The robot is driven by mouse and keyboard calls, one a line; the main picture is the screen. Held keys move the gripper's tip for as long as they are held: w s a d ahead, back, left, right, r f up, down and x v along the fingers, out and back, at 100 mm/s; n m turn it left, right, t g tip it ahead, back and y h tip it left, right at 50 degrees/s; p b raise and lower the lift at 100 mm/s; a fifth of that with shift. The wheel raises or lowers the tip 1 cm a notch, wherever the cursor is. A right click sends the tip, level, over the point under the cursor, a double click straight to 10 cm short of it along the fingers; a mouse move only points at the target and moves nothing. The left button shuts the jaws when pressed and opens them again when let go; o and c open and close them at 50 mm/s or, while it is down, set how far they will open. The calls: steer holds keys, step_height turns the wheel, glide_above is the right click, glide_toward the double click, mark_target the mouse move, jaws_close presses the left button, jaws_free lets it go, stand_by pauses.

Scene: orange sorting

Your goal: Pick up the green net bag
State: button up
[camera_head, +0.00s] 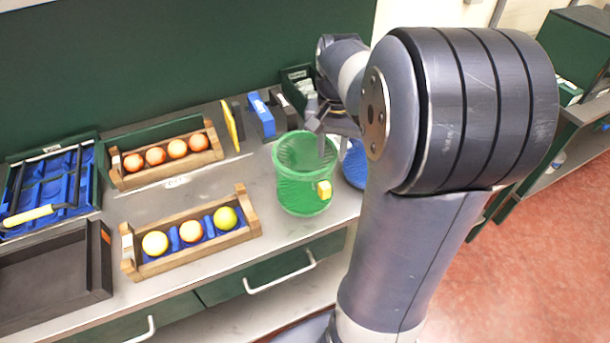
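The green net bag (300,186) is an open-topped mesh basket shape with a thick rim and a small yellow tag. It appears upright near the front edge of the counter, right of the middle. My gripper (321,139) is at the back right part of the bag's rim, and one finger seems to reach down inside the opening. My arm comes in from the right and partly covers the gripper. I cannot tell whether the fingers touch the rim or are closed on it.
A blue net bag (354,165) stands just right, half hidden by my arm. Wooden crates with fruit, one in front (204,249) and one behind (166,178), stand left. A black tray (56,279) is far left. Blue (262,115) and yellow (231,126) items stand behind.

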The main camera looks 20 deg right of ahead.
steer(key=f, duration=0.5)
steer(key=shift+s+d+f+p, duration=0.25)
steer(key=shift+s+f+p, duration=0.05)
steer(key=shift+f+p, duration=0.1)
steer(key=shift+r, duration=0.1)
jaws_close()
